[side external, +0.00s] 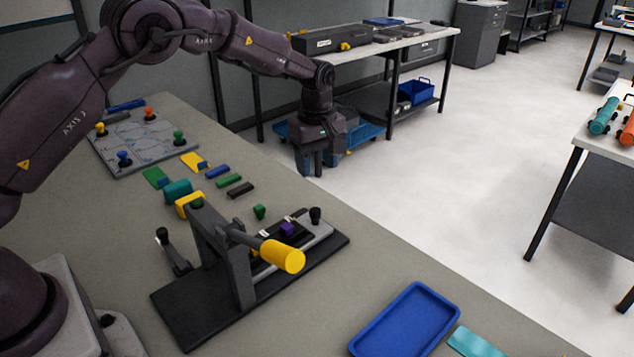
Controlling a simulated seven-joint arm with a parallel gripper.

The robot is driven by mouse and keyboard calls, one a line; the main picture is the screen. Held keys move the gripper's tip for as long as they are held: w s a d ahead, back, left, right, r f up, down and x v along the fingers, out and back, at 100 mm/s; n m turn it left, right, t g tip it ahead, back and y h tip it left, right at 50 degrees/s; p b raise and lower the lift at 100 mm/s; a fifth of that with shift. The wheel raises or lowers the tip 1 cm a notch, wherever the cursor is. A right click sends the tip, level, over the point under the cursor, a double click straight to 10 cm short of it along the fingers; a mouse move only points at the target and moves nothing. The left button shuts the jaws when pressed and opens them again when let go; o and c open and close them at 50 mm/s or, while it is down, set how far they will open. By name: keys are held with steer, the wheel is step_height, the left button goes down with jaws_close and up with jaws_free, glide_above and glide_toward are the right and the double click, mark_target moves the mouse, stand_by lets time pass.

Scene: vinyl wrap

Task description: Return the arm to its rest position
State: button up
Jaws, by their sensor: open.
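My gripper (318,163) hangs at the end of my arm, fingers pointing down, near the far right edge of the grey worktable (330,318). It is open, and I see nothing between its fingers. It is apart from the things on the table. My arm reaches across from the left of the view, above the table.
A dark press-like fixture with a yellow handle (283,256) stands mid-table, holding a purple piece (287,229). A blue tray (405,322) and teal sheet (474,343) lie front right. A board with coloured knobs (137,140) and several coloured blocks lie farther back.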

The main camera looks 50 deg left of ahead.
steer(key=shift+r, duration=0.8)
steer(key=s+r+m+t, duration=0.2)
steer(key=s+r+m, duration=0.3)
steer(key=s, duration=0.6)
steer(key=s+r+m+t, duration=0.1)
steer(key=s+r+m, duration=0.4)
steer(key=s, duration=0.6)
steer(key=s+r+m+t, duration=0.2)
steer(key=s+r+m, duration=0.3)
steer(key=s, duration=0.6)
step_height(320, 180, up, 2)
steer(key=shift+d+r+t, duration=0.15)
steer(key=shift+d+t, duration=0.15)
steer(key=shift+d, duration=0.15)
